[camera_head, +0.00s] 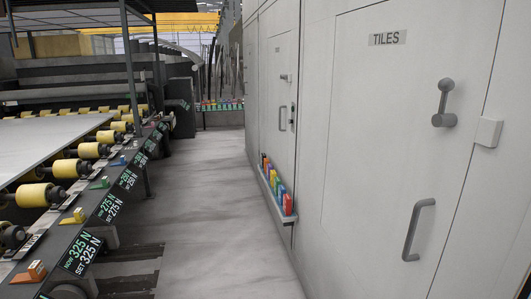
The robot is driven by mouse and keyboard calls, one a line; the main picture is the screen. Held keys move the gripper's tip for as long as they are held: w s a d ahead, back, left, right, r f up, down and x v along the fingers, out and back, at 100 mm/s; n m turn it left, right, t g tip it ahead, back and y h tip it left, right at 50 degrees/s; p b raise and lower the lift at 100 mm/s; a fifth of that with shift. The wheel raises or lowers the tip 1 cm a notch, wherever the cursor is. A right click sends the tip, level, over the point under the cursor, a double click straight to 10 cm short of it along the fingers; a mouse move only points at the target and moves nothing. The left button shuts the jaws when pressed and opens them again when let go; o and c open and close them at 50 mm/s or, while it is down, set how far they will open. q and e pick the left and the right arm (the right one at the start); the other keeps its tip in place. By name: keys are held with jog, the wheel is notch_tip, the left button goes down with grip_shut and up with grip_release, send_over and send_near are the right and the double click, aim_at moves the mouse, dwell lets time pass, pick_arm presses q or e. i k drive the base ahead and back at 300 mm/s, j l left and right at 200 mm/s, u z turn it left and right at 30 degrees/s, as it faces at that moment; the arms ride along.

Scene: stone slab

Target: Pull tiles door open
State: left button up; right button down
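Above the bar is a grey knobbed lever (443,103). A pale square block (487,132) sits at the right seam, beside the lever. Neither of my grippers shows in the head view.
A conveyor with yellow rollers (70,168) and a pale slab (45,140) runs along the left. A grey floor aisle (205,200) lies clear between. A narrow ledge (275,195) with coloured items juts from the wall. Another door (279,110) stands farther back.

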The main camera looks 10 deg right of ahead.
aim_at(395, 180)
jog(key=z, duration=0.65)
jog(key=i+l+z, duration=0.15)
jog(key=z, duration=0.3)
jog(key=i+z, duration=0.25)
jog(key=z, duration=0.25)
jog(key=i, duration=0.1)
